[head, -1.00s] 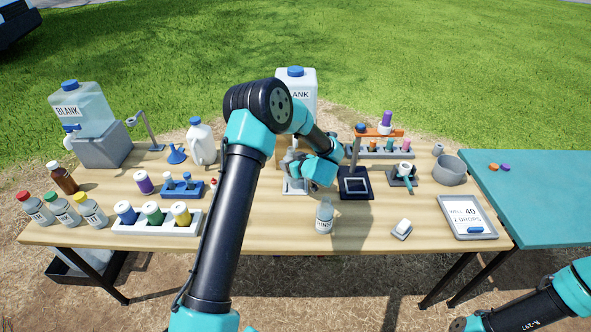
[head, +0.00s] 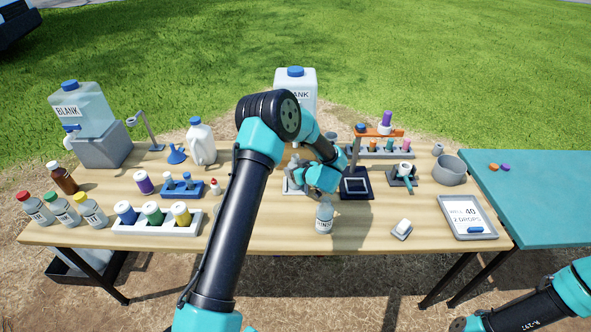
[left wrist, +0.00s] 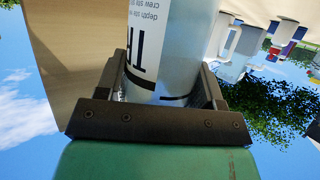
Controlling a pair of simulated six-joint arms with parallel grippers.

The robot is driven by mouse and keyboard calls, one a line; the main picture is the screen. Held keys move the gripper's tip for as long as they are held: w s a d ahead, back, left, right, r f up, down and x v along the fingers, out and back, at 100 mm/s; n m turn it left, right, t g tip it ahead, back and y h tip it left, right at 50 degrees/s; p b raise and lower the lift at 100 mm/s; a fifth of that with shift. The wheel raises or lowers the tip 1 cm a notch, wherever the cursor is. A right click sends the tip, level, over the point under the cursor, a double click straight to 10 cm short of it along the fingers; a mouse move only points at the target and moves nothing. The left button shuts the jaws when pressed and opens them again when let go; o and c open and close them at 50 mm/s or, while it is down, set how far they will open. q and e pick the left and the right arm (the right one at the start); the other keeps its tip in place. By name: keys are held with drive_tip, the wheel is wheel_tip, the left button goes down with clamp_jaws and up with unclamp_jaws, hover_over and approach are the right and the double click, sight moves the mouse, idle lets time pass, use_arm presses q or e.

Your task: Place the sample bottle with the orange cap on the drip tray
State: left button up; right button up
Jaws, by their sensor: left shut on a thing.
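My left gripper (head: 304,172) is over the middle of the table, shut on a pale bottle. In the left wrist view the bottle (left wrist: 165,50) sits between the two fingers, with a white label and dark print. Its cap is out of that view, and in the head view my gripper and arm mostly hide the bottle, so I cannot see the cap's colour. A pale, flat tray-like piece (head: 290,188) shows partly under the gripper; I cannot tell whether the bottle touches it. My right gripper is out of view; only part of its arm shows at bottom right.
A rinse bottle (head: 324,218) stands just in front of the gripper. A dark pad with a post (head: 356,184) is close on the right.

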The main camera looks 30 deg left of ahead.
use_arm(q)
drive_tip(key=shift+f, duration=0.1)
drive_tip(key=o, duration=1.1)
drive_tip(key=v, duration=1.2)
